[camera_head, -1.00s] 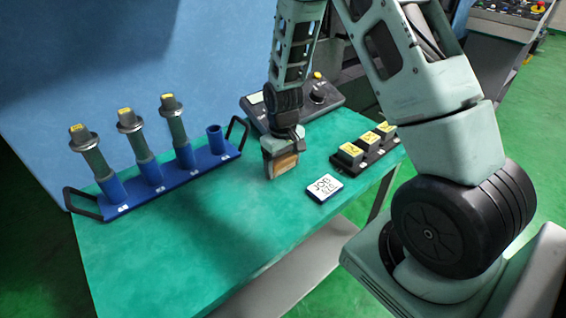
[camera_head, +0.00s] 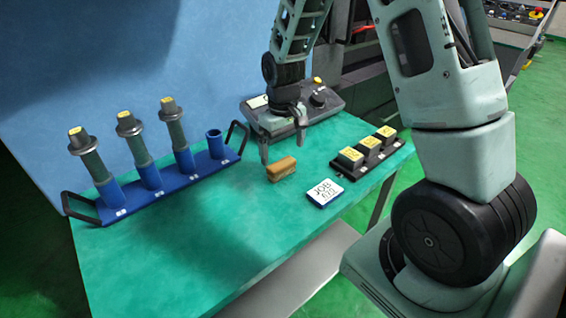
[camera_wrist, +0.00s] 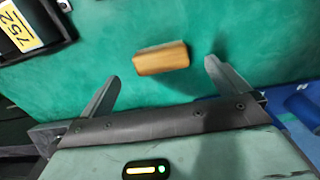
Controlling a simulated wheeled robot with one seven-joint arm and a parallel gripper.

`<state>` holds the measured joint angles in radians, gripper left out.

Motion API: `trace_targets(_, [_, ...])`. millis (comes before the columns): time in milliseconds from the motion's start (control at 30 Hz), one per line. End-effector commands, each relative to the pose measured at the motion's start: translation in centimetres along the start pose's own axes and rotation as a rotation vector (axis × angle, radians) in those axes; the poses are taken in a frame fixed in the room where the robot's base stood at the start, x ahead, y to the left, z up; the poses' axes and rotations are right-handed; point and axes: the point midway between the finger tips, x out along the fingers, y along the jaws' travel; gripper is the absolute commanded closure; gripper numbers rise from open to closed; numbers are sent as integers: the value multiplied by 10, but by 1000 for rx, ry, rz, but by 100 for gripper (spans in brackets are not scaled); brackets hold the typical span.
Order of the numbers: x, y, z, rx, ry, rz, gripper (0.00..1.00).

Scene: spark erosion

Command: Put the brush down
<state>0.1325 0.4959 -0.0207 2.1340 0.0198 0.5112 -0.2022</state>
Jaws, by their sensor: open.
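The brush (camera_head: 281,169) is a small block with a tan wooden face, lying on the green table top. In the wrist view the brush (camera_wrist: 161,58) lies just beyond the fingertips, between their lines and clear of both. My gripper (camera_head: 283,142) is open and empty, above and behind the brush in the head view. Its two fingers also show spread apart in the wrist view (camera_wrist: 162,73).
A blue rack (camera_head: 180,177) with several upright tool holders stands at the left. A black tray (camera_head: 368,157) of yellow-labelled blocks and a grey control box (camera_head: 318,112) stand behind. The front of the green table (camera_head: 190,255) is clear.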

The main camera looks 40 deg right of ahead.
Motion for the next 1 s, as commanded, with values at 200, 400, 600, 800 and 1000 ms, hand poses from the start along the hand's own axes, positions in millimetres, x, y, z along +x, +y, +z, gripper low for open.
trace_targets(200, [-36,0,-1,0,2,1,0])
trace_targets(400, [-52,-18,3,-29,3,-9,0])
trace_targets(600, [-81,-138,56,-238,18,-58,0])
trace_targets(800, [-100,-233,167,-506,18,-68,0])
trace_targets(1000, [-101,-252,228,-631,19,-50,0])
